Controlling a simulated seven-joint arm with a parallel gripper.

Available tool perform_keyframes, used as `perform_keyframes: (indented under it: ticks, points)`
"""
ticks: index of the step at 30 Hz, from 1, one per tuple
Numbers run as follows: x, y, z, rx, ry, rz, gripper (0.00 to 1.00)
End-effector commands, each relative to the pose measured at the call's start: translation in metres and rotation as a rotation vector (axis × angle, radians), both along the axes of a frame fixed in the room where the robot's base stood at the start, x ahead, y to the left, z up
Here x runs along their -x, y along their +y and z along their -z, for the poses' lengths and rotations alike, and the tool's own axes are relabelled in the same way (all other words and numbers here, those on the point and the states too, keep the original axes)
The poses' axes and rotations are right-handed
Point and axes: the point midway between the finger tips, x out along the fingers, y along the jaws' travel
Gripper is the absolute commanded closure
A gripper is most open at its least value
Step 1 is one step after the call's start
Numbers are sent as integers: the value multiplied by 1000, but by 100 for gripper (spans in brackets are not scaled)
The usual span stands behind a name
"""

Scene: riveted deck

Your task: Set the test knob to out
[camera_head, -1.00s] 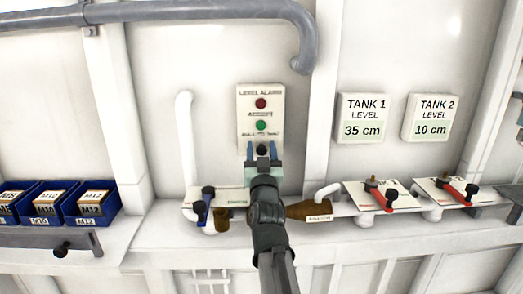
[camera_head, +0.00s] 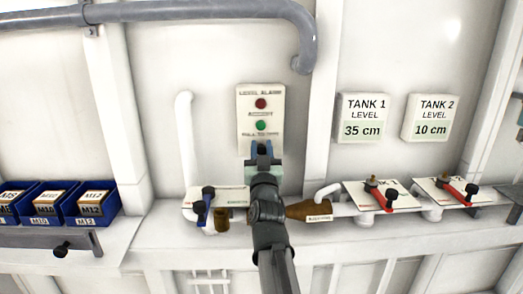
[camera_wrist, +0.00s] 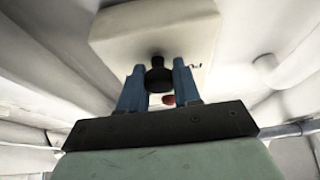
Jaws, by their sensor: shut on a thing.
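In the wrist view the round black knob (camera_wrist: 158,79) stands out from the panel (camera_wrist: 190,32), between the two blue fingertips of my gripper (camera_wrist: 159,78). My gripper is shut on the knob. The knob's setting marks are too small or hidden to read.
Below the panel, a ledge carries a blue-handled valve (camera_head: 207,205), a brown bottle-shaped part (camera_head: 308,210) and red-handled valves (camera_head: 379,194). Blue bins (camera_head: 92,205) stand at left. A grey pipe (camera_head: 200,12) runs above. Tank level signs (camera_head: 363,117) hang at right.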

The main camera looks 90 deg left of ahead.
Motion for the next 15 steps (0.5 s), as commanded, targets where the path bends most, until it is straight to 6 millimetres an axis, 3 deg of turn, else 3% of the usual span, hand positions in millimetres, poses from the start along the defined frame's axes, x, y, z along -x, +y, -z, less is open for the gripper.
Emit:
perform_keyframes:
  ticks: [7,15]
  points:
    - [0,-3,1,1,0,-1,100]
    - [0,-35,1,0,0,0,100]
